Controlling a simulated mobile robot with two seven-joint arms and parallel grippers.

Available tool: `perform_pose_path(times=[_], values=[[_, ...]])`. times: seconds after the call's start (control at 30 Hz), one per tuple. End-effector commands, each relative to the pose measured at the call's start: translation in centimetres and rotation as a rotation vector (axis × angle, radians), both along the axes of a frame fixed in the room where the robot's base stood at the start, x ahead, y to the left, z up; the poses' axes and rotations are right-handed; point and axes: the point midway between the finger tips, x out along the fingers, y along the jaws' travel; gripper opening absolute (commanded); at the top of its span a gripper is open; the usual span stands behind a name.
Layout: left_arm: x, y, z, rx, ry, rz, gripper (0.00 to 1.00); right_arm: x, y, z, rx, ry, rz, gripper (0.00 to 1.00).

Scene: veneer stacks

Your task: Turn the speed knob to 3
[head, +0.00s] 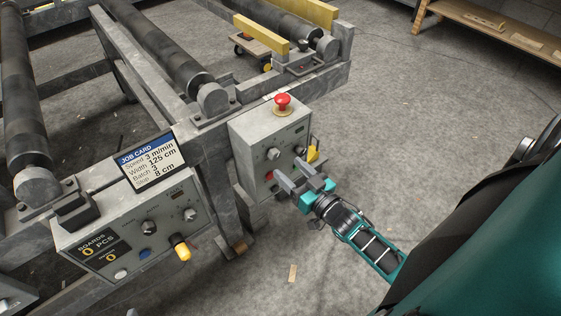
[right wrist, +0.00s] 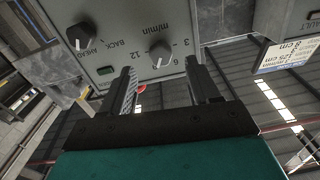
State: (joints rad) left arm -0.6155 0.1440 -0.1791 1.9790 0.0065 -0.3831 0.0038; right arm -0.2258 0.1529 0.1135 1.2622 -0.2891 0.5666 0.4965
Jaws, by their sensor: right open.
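The speed knob (head: 273,153) is a grey dial with a pale pointer on the front of the right-hand grey control box (head: 245,150). In the right wrist view the knob (right wrist: 160,52) shows upside down, with 3, 6, 12 and m/min printed around it. Its pale pointer seems to lie toward the 6. My right gripper (head: 293,175) is open and empty in front of this box. In the right wrist view its fingers (right wrist: 160,67) stand on either side of the knob's picture, apparently short of touching it. My left gripper is not in view.
A BACK/AHEAD knob (right wrist: 82,37) sits beside the speed knob. A red mushroom button (head: 282,101) tops the box. A job card (head: 153,161) reading "Speed 3 m/min" stands on the left control box (head: 75,236). Open floor lies to the right.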

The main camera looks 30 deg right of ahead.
Motion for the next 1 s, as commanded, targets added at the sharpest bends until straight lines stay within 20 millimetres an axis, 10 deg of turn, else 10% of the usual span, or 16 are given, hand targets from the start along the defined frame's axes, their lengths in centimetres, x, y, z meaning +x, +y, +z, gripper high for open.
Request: perform_pose_path(times=[0.3,0.67,1.0], values=[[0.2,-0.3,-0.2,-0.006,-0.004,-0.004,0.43,4.3,0.4,-0.1,0.001,0.001,0.0,0.61],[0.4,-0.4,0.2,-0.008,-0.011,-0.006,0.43,4.8,0.4,0.0,0.001,0.002,0.0,0.61],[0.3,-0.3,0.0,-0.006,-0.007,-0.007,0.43,4.8,0.4,0.0,0.001,0.001,0.0,0.29]])
